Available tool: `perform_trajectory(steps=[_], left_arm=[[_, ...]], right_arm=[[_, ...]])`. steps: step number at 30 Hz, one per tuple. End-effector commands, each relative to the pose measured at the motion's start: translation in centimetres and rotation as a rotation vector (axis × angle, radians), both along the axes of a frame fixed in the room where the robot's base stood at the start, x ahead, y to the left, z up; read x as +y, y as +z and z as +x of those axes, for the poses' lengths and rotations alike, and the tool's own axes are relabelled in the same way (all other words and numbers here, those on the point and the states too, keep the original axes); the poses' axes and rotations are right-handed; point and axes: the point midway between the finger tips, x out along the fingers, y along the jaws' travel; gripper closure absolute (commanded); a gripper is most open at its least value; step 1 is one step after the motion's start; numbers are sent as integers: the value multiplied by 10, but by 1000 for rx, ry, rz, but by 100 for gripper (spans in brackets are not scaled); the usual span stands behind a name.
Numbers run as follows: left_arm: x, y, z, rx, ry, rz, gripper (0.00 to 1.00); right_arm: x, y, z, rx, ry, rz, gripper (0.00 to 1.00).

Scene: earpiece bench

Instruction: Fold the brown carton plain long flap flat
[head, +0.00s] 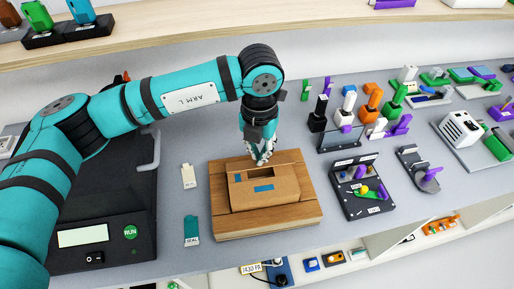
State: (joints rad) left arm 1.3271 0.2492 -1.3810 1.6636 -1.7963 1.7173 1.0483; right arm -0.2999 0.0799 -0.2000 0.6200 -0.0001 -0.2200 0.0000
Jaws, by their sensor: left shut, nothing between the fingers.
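The brown carton (268,192) sits on a wooden board (304,204) on the bench. A blue mark (264,188) shows on its surface. A dark opening shows along its back part, and which flaps are down or up is hard to tell. My left gripper (260,160) points down at the carton's back edge, close to the opening. Its fingers are shut and hold nothing. Whether they touch the carton I cannot tell. The gripper hides part of the carton's back edge. My right gripper is not in view.
A black machine (108,215) with a green RUN button stands left of the board. A small SEAL piece (191,231) and a pale tag (188,176) lie between them. A black tray (359,187) and several coloured parts stand to the right. A wooden shelf (170,28) runs behind.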

Motion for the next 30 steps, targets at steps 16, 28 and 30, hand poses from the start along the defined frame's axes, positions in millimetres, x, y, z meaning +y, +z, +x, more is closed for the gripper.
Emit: perform_trajectory(steps=[16,28,30], left_arm=[[0,-9,-2,0,-1,0,100],[-1,-21,-4,0,-1,0,100],[-1,-23,-5,0,-1,0,100]], right_arm=[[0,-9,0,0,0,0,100],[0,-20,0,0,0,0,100],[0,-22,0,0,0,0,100]])
